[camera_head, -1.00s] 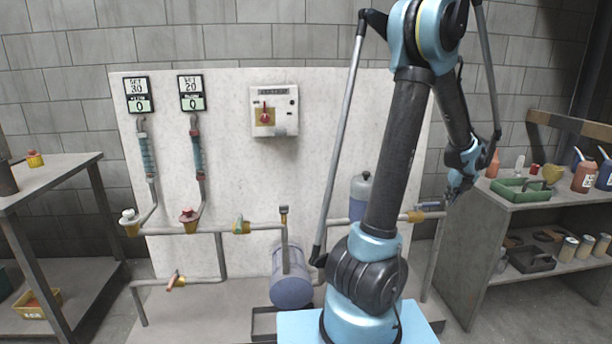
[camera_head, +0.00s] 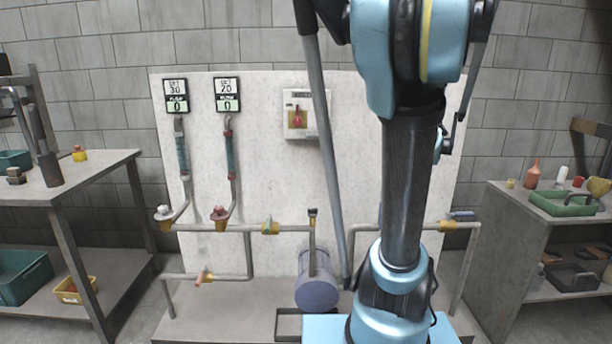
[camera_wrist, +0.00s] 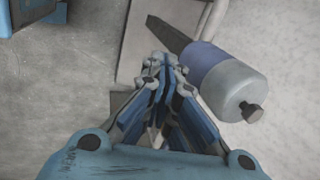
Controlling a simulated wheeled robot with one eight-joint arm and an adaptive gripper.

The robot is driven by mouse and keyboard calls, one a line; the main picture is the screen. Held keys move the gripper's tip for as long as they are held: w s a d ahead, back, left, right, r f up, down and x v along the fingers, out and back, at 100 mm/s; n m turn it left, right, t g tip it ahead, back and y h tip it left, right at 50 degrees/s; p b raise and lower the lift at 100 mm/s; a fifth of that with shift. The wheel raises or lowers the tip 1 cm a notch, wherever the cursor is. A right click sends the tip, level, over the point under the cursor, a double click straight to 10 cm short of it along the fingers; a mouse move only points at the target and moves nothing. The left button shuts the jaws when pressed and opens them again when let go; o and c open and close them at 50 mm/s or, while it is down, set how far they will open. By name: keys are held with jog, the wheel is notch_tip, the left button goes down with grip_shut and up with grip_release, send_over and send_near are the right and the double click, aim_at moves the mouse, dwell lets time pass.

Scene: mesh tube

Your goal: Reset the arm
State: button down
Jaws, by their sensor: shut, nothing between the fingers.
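My blue and black arm (camera_head: 412,190) stands upright at the right of centre in the head view and rises out of the top of the picture. It covers part of the white panel and piping. In the wrist view my gripper (camera_wrist: 166,66) is shut and empty, with its blue fingers together. It points toward a tray at the foot of the panel. A blue-grey cylinder (camera_wrist: 230,84) shows just right of the fingertips, apart from them. The gripper is hidden in the head view.
A white panel (camera_head: 270,165) carries two gauges, tubes and a red-switch box (camera_head: 305,114). Pipes with valves (camera_head: 270,228) run before it, above a grey cylinder (camera_head: 316,283). A table (camera_head: 105,172) stands left, and a shelf unit (camera_head: 510,215) with a green tray (camera_head: 562,204) right.

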jog(key=s+a+f+n, duration=0.3)
jog(key=s+a+n, duration=0.3)
jog(key=s+n, duration=0.2)
jog(key=s+a+f+n+g, duration=0.1)
jog(key=s+a+f+n, duration=0.2)
jog(key=s+a+n, duration=0.3)
jog(key=s+n, duration=0.2)
jog(key=n, duration=0.1)
jog(key=shift+s+a+f, duration=0.15)
jog(key=shift+a+f, duration=0.15)
jog(key=shift+f, duration=0.1)
